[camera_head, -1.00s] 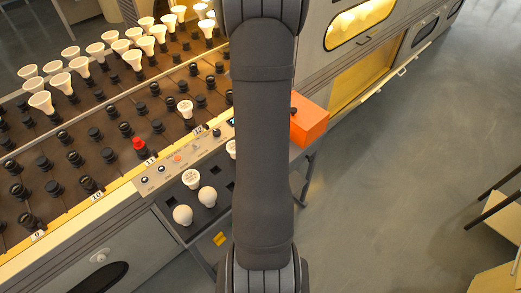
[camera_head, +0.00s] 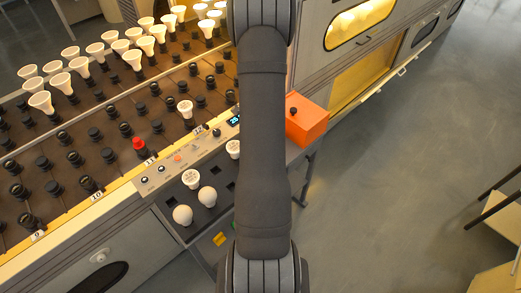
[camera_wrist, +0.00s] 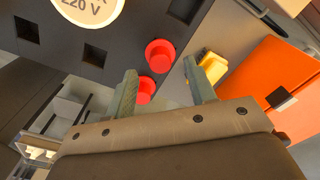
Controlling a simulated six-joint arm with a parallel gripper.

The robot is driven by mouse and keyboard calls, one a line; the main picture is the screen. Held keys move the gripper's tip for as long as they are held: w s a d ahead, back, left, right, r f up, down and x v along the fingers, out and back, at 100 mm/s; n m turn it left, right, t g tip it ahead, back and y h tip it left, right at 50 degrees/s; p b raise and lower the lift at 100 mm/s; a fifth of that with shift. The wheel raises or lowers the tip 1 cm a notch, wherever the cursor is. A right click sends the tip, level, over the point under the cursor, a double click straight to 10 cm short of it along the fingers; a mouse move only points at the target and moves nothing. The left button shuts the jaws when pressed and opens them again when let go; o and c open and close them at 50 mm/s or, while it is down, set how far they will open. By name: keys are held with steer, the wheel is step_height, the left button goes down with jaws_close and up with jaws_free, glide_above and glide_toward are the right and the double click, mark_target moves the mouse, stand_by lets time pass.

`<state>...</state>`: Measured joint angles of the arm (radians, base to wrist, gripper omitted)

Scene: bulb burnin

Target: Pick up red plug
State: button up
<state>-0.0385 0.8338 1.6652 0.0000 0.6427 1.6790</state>
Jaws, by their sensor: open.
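Two red plugs show in the wrist view. One red plug (camera_wrist: 160,55) is by the edge of the dark tray (camera_wrist: 100,25), just beyond my fingertips. The other red plug (camera_wrist: 146,90) is nearer, between my fingers and close to the left one, partly hidden by it. My gripper (camera_wrist: 161,68) is open, with nothing held between its fingers. In the head view another red plug (camera_head: 139,143) stands in the rack by the label strip. My arm hides my gripper there.
A 220 V bulb (camera_wrist: 92,8) sits in the tray, with empty square holes nearby. An orange box (camera_wrist: 270,85) with a black knob is right of my gripper, beside a yellow piece (camera_wrist: 211,67). White bulbs (camera_head: 183,215) stand in the head view's tray.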

steer(key=shift+f, duration=1.45)
steer(key=shift+c, duration=0.2)
steer(key=c, duration=1)
steer(key=shift+r, duration=0.15)
